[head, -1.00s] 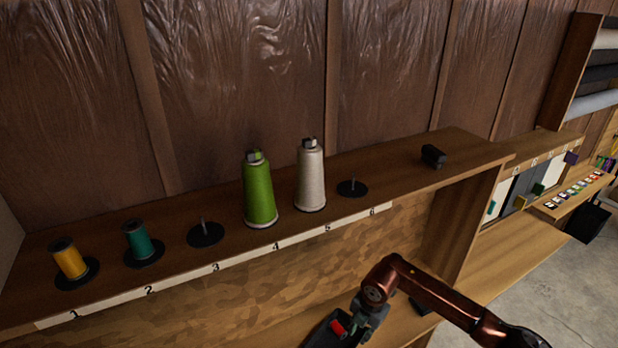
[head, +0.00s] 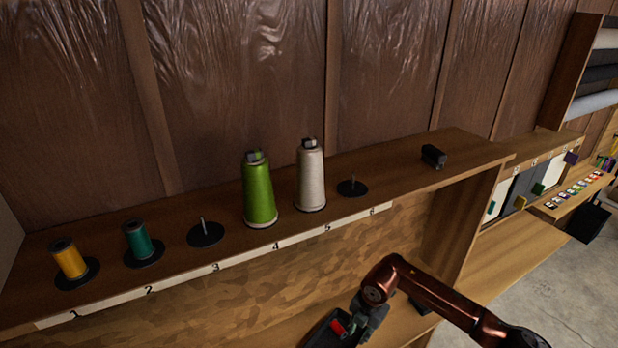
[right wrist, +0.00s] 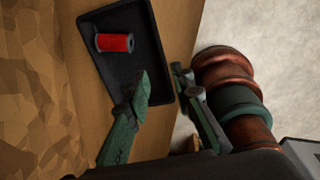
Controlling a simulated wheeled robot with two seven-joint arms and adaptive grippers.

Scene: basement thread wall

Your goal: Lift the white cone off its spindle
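The white cone (head: 311,178) stands upright on the upper shelf above the number 5, with a dark and light grey cap on top. Its spindle is hidden inside it. My right gripper (head: 370,316) is well below the shelf, to the right of the cone and apart from it. In the right wrist view the two fingers of this gripper (right wrist: 163,78) are spread with nothing between them. The cone does not show in that view. My left gripper is in neither view.
A green cone (head: 259,192) stands close left of the white one. Empty spindles (head: 206,234) and (head: 352,188) flank the pair. Teal (head: 138,240) and yellow (head: 69,260) spools stand further left, a dark block (head: 433,156) right. A red spool (right wrist: 114,42) lies in a black tray (right wrist: 146,60).

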